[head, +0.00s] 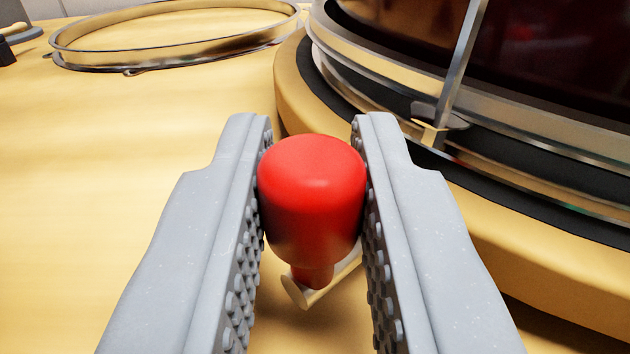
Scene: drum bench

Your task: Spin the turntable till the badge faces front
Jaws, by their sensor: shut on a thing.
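My gripper (312,185) is shut on a red knob (312,190) with a rounded top. The knob stands upright between the two grey studded fingers and touches both. A pale metal arm (330,282) shows below the knob and runs toward the turntable. The turntable (560,285) is a thick round wooden disc with a black mat on top, at the right. A dark red drum (420,45) with a metal hoop and rods stands on it. The badge is not visible in this view.
A loose metal hoop (175,55) lies on the wooden bench (80,200) at the back left. A small dark object with a pale stick (15,32) is at the far left edge. The bench left of my gripper is clear.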

